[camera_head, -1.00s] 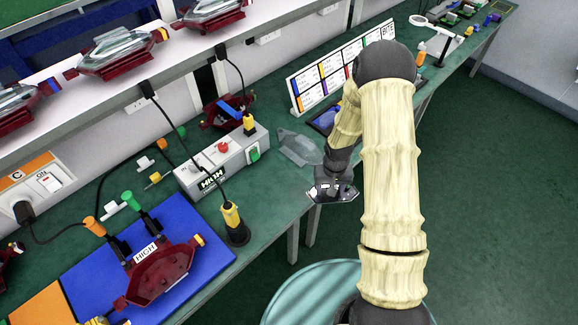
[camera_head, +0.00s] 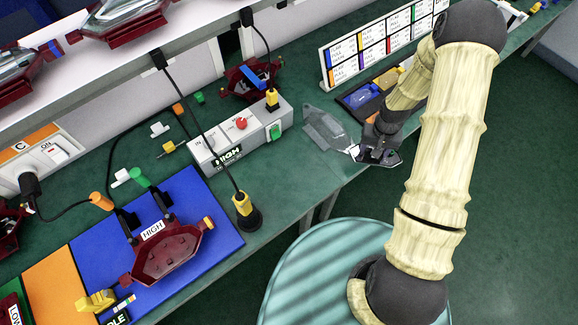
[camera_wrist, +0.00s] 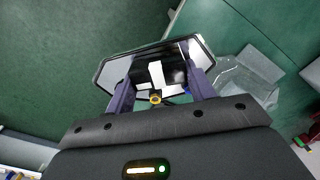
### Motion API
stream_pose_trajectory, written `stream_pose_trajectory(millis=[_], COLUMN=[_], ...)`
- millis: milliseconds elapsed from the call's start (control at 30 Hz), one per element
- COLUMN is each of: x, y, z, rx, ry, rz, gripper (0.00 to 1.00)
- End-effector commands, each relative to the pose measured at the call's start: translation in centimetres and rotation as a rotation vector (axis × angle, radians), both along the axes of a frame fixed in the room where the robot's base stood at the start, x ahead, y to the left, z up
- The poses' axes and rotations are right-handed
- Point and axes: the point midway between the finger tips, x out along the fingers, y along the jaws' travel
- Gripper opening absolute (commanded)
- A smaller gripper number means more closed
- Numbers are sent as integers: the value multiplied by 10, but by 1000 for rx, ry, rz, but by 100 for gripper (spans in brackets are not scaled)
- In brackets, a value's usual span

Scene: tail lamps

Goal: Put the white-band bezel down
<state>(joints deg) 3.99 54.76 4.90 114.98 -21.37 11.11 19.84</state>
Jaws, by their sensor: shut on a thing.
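My gripper (camera_head: 378,148) is shut on a dark-rimmed, hexagonal bezel (camera_head: 380,157) at the front edge of the green bench (camera_head: 285,185). In the wrist view the bezel (camera_wrist: 108,72) spans both purple fingers of my gripper (camera_wrist: 162,85), with a glossy, mirror-like face and a white patch in its middle. Whether that patch is a band or a reflection I cannot tell. I cannot tell whether the bezel touches the bench. A clear lens cover (camera_head: 325,130) lies on the bench just left of my gripper; it also shows in the wrist view (camera_wrist: 240,78).
A grey control box (camera_head: 235,135) with a red button stands left of the clear cover. A label board (camera_head: 385,45) and a dark tray (camera_head: 362,97) stand behind. A red lamp housing (camera_head: 168,250) sits on a blue mat (camera_head: 205,215). Bare bench lies before the box.

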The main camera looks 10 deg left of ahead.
Motion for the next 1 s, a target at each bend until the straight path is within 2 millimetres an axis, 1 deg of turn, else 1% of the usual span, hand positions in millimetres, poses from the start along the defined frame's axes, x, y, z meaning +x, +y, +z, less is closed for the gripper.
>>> stream_pose_trajectory(millis=[67,167,267,300,367,400,467,500,600,700,733,833,1000], x=[0,0,-6,-9,-18,-25,-37,-46,-66,-81,-84,-88,-87], y=[12,39,81,101,131,151,180,198,233,254,257,261,261], z=[0,3,8,10,14,18,22,25,33,38,39,41,41], rx=[2,6,10,11,12,12,11,9,5,2,1,-1,0], ry=[-1,-1,0,-1,1,0,0,0,-1,-2,-2,-1,-1], rz=[32,111,236,297,394,459,559,621,752,833,847,867,866], gripper=[27,27,27,27,27,27,27,27,27,27,27,27,27])
